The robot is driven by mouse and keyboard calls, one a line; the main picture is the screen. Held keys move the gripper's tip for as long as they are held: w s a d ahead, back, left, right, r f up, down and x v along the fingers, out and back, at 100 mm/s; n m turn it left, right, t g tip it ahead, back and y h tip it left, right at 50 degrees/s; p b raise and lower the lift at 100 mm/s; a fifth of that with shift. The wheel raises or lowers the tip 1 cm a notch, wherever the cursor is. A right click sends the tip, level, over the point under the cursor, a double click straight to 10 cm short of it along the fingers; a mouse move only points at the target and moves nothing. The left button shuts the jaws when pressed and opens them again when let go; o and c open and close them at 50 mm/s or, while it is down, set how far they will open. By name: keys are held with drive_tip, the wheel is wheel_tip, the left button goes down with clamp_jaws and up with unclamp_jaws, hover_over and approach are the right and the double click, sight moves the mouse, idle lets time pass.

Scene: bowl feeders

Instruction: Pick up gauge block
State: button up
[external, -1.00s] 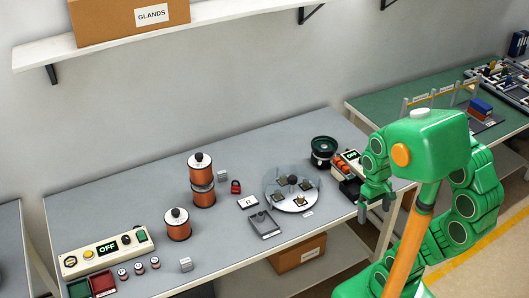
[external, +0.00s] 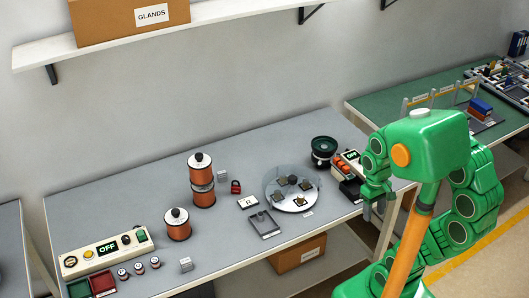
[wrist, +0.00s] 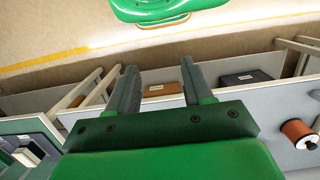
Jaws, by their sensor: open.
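Two small grey blocks that may be gauge blocks lie on the grey bench in the external view. One grey block (external: 186,265) is near the front edge at the left, and the other (external: 222,176) is further back, beside the stacked spools. I cannot tell from their look which is the gauge block. My gripper (external: 374,210) is at the right end of the bench, well away from both blocks. In the wrist view my gripper (wrist: 157,85) has its two fingers apart with nothing between them.
A round disc (external: 272,202) carries several small parts under a clear cover. Copper spools (external: 178,230), a grey tray (external: 264,224), a control box marked OFF (external: 107,250) and a dark round bowl (external: 323,150) stand on the bench. The bench's left rear is clear.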

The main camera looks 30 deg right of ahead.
drive_tip(key=m+t+y, duration=0.1)
drive_tip(key=m+y, duration=1)
drive_tip(key=m, duration=0.3)
hover_over(223, 171)
drive_tip(key=s+d, duration=0.5)
drive_tip(key=s, duration=0.9)
wheel_tip(223, 171, down, 9)
drive_tip(key=w+f+m, duration=0.1)
drive_tip(key=w+f, duration=0.3)
drive_tip(key=w+f+m+t+y, duration=0.1)
drive_tip(key=w+f+m, duration=0.1)
drive_tip(key=w+f, duration=0.2)
drive_tip(key=w+f+m+t+y, duration=0.1)
drive_tip(key=w+f, duration=0.3)
drive_tip(key=shift+w+a+f+m, duration=0.2)
drive_tip(key=shift+w+f+m, duration=0.05)
drive_tip(key=shift+w+m, duration=0.1)
drive_tip(key=shift+w+f, duration=0.35)
drive_tip(key=shift+f, duration=0.3)
drive_tip(key=shift+y, duration=0.3)
drive_tip(key=shift+x, duration=3.8)
drive_tip(key=shift+c, duration=0.5)
